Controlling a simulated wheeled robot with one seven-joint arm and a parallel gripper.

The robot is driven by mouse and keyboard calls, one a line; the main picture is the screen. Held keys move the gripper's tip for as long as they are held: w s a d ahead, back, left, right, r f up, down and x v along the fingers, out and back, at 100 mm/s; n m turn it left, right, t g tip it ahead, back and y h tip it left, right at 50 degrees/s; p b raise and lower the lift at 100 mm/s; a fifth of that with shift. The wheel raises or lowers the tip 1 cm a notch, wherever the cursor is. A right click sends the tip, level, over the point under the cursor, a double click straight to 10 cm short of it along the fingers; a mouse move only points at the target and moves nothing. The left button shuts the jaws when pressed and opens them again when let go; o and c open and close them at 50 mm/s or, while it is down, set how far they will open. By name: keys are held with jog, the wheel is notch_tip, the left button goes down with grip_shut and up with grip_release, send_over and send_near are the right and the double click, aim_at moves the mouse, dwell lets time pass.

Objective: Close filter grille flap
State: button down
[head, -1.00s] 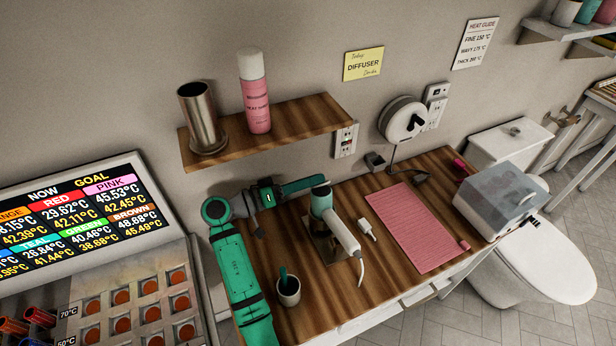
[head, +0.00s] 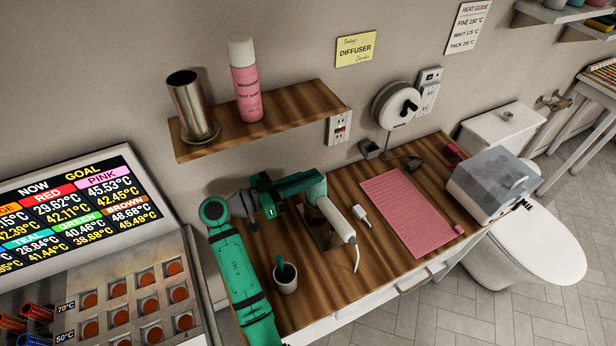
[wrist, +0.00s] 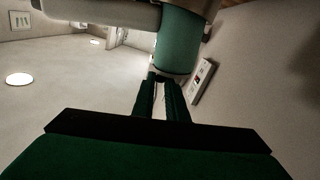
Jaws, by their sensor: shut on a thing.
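The hair dryer has a teal barrel (head: 302,184) and a white handle with a cord. In the head view it is over the wooden counter, its barrel pointing left towards my arm. My gripper (head: 270,202) is at the left end of the barrel. In the wrist view the barrel (wrist: 182,42) stands just beyond my gripper (wrist: 161,97), with a dark ring at its near end. My fingers are close together with a narrow pale strip between them, shut on the dryer's end. The filter grille flap cannot be clearly told apart.
A dark plate (head: 320,232) lies below the dryer. A cup (head: 285,279), a white plug (head: 361,215) and a pink mat (head: 411,214) are on the counter (head: 325,290). A wooden shelf (head: 285,105) with a steel cup and pink spray can hangs above.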

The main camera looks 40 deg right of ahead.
jog(key=shift+w+a, duration=0.25)
jog(key=c, duration=2.1)
grip_release()
jog(key=shift+f, duration=0.1)
jog(key=o, duration=0.3)
jog(key=shift+d, duration=0.1)
jog(key=shift+o, duration=0.2)
jog(key=shift+s+d, duration=0.15)
jog(key=shift+s, duration=0.15)
jog(key=v, duration=1)
jog(key=shift+a, duration=0.35)
jog(key=shift+w, duration=0.1)
